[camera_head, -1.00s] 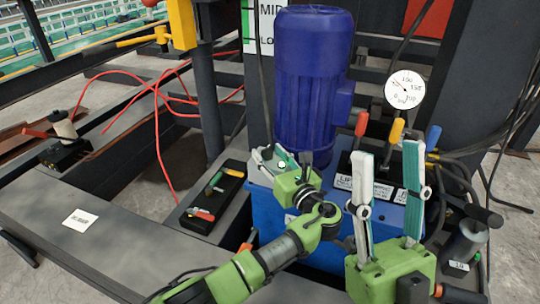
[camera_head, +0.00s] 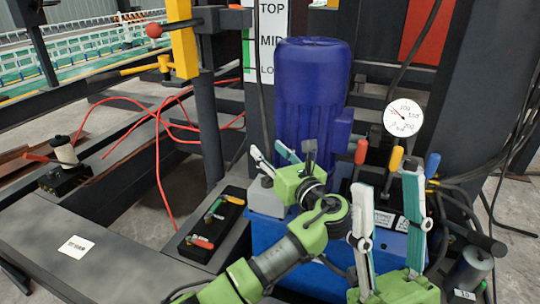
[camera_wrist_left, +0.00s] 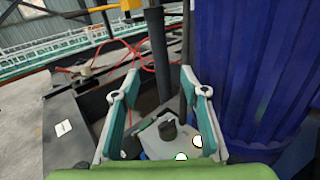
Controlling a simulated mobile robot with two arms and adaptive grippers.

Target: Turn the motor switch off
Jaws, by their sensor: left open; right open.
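A small grey box with a dark knob (camera_wrist_left: 168,130), which looks like the motor switch, sits beside the blue motor (camera_wrist_left: 250,70). In the head view the grey box (camera_head: 266,198) is partly hidden by my left gripper (camera_head: 269,152). That gripper is open and empty, its fingers tilted up just above and behind the box. In the left wrist view its two fingers (camera_wrist_left: 163,84) stand apart, with the knob showing between them. The blue motor (camera_head: 312,95) also stands behind the gripper in the head view. My right gripper (camera_head: 387,180) is open and empty, fingers pointing up.
A black panel with coloured levers (camera_head: 214,222) lies left of the box. Red, orange and blue handled levers (camera_head: 396,158) and a round gauge (camera_head: 403,117) are at the right. Red hoses (camera_head: 160,150) lie at the left, around a dark upright post (camera_head: 207,110).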

